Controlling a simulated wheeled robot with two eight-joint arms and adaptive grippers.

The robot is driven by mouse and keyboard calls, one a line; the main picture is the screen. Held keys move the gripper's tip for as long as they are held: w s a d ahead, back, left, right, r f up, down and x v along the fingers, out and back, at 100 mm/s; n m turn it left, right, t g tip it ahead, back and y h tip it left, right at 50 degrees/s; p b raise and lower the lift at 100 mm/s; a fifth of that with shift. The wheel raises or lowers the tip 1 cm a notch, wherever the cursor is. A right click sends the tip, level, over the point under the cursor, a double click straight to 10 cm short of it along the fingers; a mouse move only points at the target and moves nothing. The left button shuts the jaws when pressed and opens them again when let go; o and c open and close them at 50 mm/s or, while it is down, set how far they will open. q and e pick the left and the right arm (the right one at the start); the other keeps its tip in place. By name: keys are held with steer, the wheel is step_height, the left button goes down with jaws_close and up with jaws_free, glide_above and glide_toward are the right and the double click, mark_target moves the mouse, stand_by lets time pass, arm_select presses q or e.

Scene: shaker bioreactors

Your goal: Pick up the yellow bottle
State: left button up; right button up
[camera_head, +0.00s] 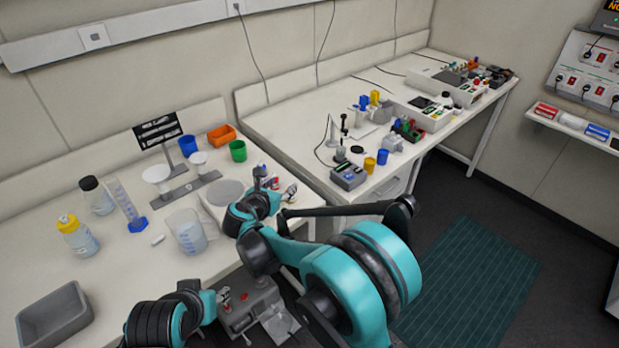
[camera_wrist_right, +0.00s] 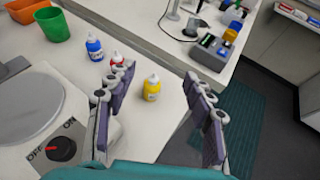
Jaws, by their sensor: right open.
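The yellow bottle (camera_wrist_right: 152,87) is small, with a white tip, and stands upright on the bench in the right wrist view. My right gripper (camera_wrist_right: 157,73) is open and empty. Its fingers lie to either side of the bottle in that view, and I see no contact.
A blue bottle (camera_wrist_right: 94,47) and a red bottle (camera_wrist_right: 117,60) stand close by, the red one near the left finger. A round-plate device with an ON/OFF knob (camera_wrist_right: 62,148) is at left. Green (camera_head: 238,151) and orange (camera_head: 221,135) containers stand behind. The bench edge is close at right.

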steer(key=shift+n+t, duration=0.3)
steer(key=f+b, duration=0.1)
steer(key=f, duration=0.4)
steer(key=f+b, duration=0.1)
steer(key=f, duration=0.2)
steer(key=shift+w+a+b, duration=0.15)
steer(key=shift+w+b, duration=0.1)
steer(key=shift+b, duration=0.1)
steer(key=shift+x, duration=0.8)
steer(key=b+x, duration=0.1)
steer(key=x, duration=0.5)
steer(key=shift+f+b, duration=0.1)
steer(key=shift+b, duration=0.3)
steer(key=shift+s, duration=0.1)
steer(key=shift+c, duration=0.3)
steer(key=c, duration=1.1)
